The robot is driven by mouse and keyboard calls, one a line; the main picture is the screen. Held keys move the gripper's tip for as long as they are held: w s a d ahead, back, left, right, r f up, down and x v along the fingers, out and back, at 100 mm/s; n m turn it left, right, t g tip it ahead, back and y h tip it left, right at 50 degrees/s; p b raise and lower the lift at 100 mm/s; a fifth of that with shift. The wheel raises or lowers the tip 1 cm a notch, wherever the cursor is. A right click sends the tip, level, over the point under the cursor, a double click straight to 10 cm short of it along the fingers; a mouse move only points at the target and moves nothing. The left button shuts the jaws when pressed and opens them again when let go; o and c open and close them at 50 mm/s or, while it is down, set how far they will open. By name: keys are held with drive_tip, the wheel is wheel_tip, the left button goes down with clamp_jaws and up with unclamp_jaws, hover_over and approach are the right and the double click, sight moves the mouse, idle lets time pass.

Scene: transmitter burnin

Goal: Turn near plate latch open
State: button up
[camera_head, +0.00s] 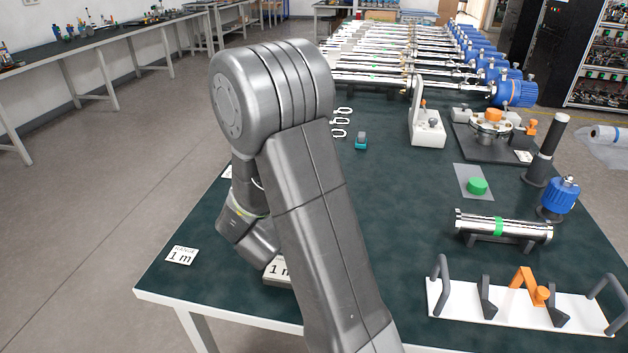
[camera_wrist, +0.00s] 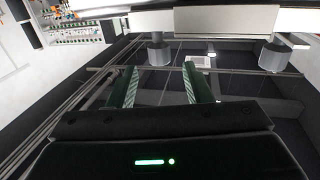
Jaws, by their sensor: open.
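A white plate (camera_head: 455,302) lies at the near right of the green table in the head view. It carries grey handles, grey V-shaped supports and an orange hinged clamp (camera_head: 524,277) with a round orange knob (camera_head: 542,293). The clamp arm stands raised at an angle; I cannot tell whether this is the latch named. My gripper (camera_wrist: 160,88) shows in the wrist view, its two fingers apart with nothing between them. In the head view my arm hides it, well left of the white plate. Pale structure with grey cylinders (camera_wrist: 274,56) shows beyond the fingers.
A silver tube with a green band (camera_head: 498,227) rests on a stand behind the plate. A blue-capped part (camera_head: 560,194) and a black post (camera_head: 546,150) stand at right. The table's middle is mostly clear.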

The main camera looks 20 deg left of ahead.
drive_tip(key=s, duration=0.8)
drive_tip(key=shift+w, duration=0.1)
drive_tip(key=w, duration=1.3)
drive_tip(key=shift+w, duration=0.4)
